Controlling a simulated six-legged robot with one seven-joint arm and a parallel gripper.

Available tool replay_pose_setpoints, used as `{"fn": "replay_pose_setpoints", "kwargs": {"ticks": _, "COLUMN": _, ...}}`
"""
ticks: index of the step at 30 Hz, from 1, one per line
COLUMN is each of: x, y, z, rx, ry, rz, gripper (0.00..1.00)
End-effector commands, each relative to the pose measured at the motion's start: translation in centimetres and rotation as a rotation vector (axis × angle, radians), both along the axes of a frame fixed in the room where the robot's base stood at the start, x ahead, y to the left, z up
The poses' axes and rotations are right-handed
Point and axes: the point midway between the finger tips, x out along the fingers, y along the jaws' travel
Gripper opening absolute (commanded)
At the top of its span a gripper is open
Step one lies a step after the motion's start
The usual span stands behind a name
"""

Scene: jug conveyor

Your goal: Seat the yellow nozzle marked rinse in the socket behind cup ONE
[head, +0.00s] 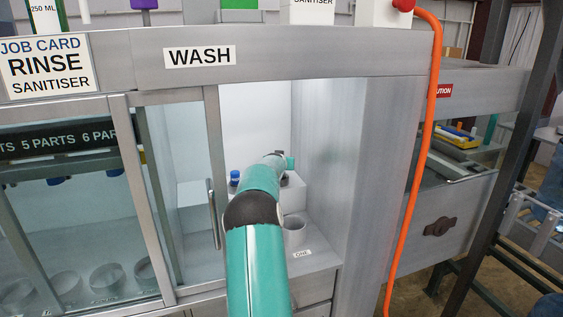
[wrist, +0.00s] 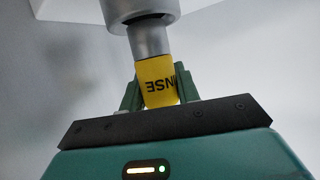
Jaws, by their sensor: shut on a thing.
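The yellow nozzle (wrist: 157,80) shows the letters "NSE" upside down in the wrist view. My gripper (wrist: 158,92) is shut on it, with a green finger on each side. A grey metal cylinder (wrist: 148,40) rises directly above the yellow part into a wider grey round fitting (wrist: 142,10). I cannot tell how far it goes into that fitting. In the head view, my arm reaches into the open wash bay and hides the nozzle and socket. A grey cup (head: 295,235) stands behind the label ONE (head: 302,253), partly covered by my arm.
A blue-capped item (head: 235,178) sits on the ledge left of my arm. The glass door (head: 180,190) with its handle (head: 213,214) stands close on the left. The bay's right wall (head: 325,150) is close on the right. An orange hose (head: 425,150) hangs outside.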

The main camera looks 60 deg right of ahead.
Motion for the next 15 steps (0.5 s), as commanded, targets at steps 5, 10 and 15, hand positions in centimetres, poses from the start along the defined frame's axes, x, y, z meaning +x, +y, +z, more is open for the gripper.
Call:
{"fn": "replay_pose_setpoints", "kwargs": {"ticks": 5, "x": 0.0, "y": 0.0, "z": -0.4, "rx": 0.0, "ry": 0.0, "rz": 0.0, "gripper": 0.07}}
{"fn": "replay_pose_setpoints", "kwargs": {"ticks": 10, "x": 0.0, "y": 0.0, "z": -0.8, "rx": 0.001, "ry": 0.0, "rz": 0.0, "gripper": 0.07}}
{"fn": "replay_pose_setpoints", "kwargs": {"ticks": 15, "x": 0.0, "y": 0.0, "z": -1.2, "rx": 0.001, "ry": -0.001, "rz": 0.0, "gripper": 0.07}}
